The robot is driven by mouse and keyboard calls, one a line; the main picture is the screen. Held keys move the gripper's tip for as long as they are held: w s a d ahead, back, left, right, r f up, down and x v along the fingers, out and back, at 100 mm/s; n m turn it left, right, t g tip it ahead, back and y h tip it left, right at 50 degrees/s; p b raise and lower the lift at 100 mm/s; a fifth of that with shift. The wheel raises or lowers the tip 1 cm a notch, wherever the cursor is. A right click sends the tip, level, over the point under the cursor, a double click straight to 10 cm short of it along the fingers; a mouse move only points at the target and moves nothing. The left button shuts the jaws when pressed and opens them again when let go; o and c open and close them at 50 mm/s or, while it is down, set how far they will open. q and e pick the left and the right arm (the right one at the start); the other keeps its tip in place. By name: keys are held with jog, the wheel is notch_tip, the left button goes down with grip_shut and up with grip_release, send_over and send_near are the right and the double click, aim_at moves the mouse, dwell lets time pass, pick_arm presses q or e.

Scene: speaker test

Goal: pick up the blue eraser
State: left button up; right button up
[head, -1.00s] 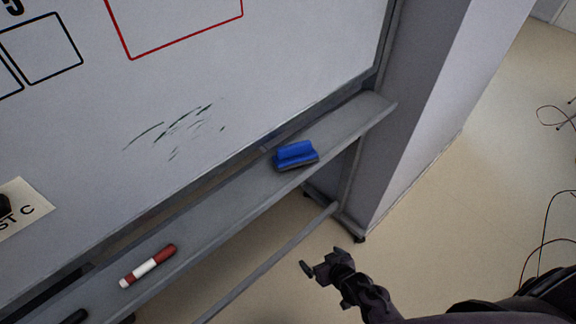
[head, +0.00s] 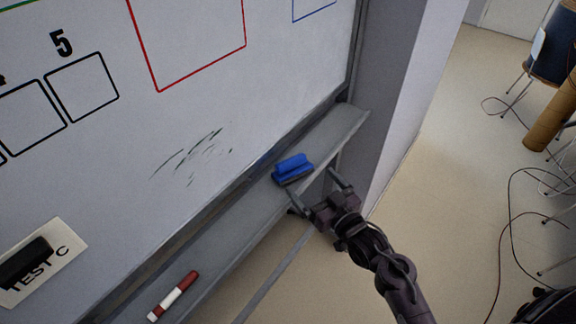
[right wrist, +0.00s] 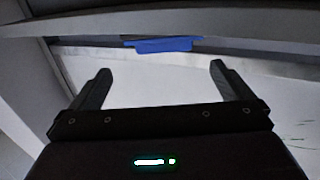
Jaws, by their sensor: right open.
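The blue eraser (head: 292,167) with a dark underside lies on the grey tray (head: 225,215) below the whiteboard, towards its right end. My right gripper (head: 315,190) is open and empty, just in front of the tray and close to the eraser, with its fingers pointing towards it. In the right wrist view the blue eraser (right wrist: 163,45) shows beyond the two spread fingertips (right wrist: 160,68), roughly midway between them and apart from them. My left gripper is not in view.
A red and white marker (head: 174,296) lies further left on the tray. A black object (head: 25,262) sits on a "TEST C" label on the whiteboard (head: 110,160). A grey wall or pillar (head: 405,90) stands right of the board. Cables and chairs are on the floor at right.

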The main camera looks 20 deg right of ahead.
aim_at(293, 162)
jog(key=shift+w+a+r+p, duration=0.15)
jog(key=shift+w+p, duration=0.05)
jog(key=shift+w, duration=0.35)
jog(key=shift+w+a+r+p, duration=0.15)
jog(key=shift+w, duration=0.35)
jog(key=shift+w+a+r, duration=0.1)
jog(key=shift+w, duration=0.1)
jog(key=shift+p+x, duration=0.8)
jog(key=shift+x, duration=0.15)
jog(key=x, duration=0.1)
jog(key=p+x, duration=0.1)
jog(key=x, duration=0.1)
jog(key=shift+w+a, duration=0.1)
jog(key=shift+a, duration=0.2)
jog(key=shift+f, duration=0.25)
jog(key=shift+w, duration=0.1)
jog(key=c, duration=1)
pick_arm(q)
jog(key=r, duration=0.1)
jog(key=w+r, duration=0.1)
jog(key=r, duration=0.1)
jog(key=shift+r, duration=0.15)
pick_arm(e)
jog(key=shift+c, duration=0.2)
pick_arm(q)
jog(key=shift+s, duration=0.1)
